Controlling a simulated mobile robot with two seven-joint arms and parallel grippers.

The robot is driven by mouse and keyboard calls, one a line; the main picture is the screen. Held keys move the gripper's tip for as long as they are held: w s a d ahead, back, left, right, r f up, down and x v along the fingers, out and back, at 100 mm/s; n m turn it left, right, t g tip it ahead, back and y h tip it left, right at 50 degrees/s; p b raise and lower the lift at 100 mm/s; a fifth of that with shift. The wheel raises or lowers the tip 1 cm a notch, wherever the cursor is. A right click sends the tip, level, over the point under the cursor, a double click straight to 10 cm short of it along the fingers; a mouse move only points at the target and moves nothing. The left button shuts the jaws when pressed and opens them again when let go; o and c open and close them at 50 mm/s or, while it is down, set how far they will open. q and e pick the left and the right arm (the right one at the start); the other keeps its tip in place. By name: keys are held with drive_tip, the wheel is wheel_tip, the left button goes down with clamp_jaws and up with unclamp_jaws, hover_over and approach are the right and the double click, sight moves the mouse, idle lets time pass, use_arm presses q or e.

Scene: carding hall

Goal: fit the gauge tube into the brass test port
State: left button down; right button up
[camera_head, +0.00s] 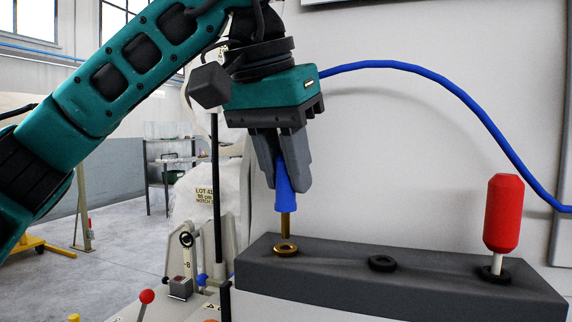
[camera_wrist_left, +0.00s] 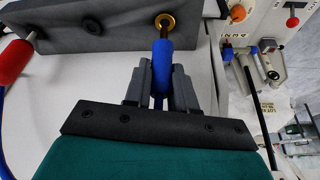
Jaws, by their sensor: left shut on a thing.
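My left gripper (camera_head: 281,172) is shut on the blue sleeve of the gauge tube (camera_head: 285,195), which is upright with its brass end pointing down. The brass test port (camera_head: 286,250) is a ring on top of the dark grey block, directly below the tube. The tube's lower end meets the ring in the head view; I cannot tell whether it is inside the hole or just above it. In the left wrist view the tube (camera_wrist_left: 162,68) lies between the fingers and its tip overlaps the near edge of the port (camera_wrist_left: 165,20). My right gripper is not in view.
The dark grey block (camera_head: 400,284) also has an empty black ring (camera_head: 382,263) and a red-handled plug (camera_head: 503,215) standing in another ring on the right. A blue hose (camera_head: 440,85) arcs across the pale panel. Levers with knobs (camera_head: 147,297) stand at lower left.

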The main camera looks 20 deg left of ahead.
sight(286, 209)
use_arm(q)
drive_tip(key=shift+p, duration=0.6)
idle(0.6)
drive_tip(key=shift+p, duration=0.5)
idle(0.5)
drive_tip(key=shift+f+b, duration=1.35)
drive_tip(key=shift+f, duration=0.95)
drive_tip(key=c, duration=0.8)
unclamp_jaws()
drive_tip(key=shift+c, duration=0.2)
drive_tip(key=p+v, duration=0.3)
drive_tip(key=v, duration=1)
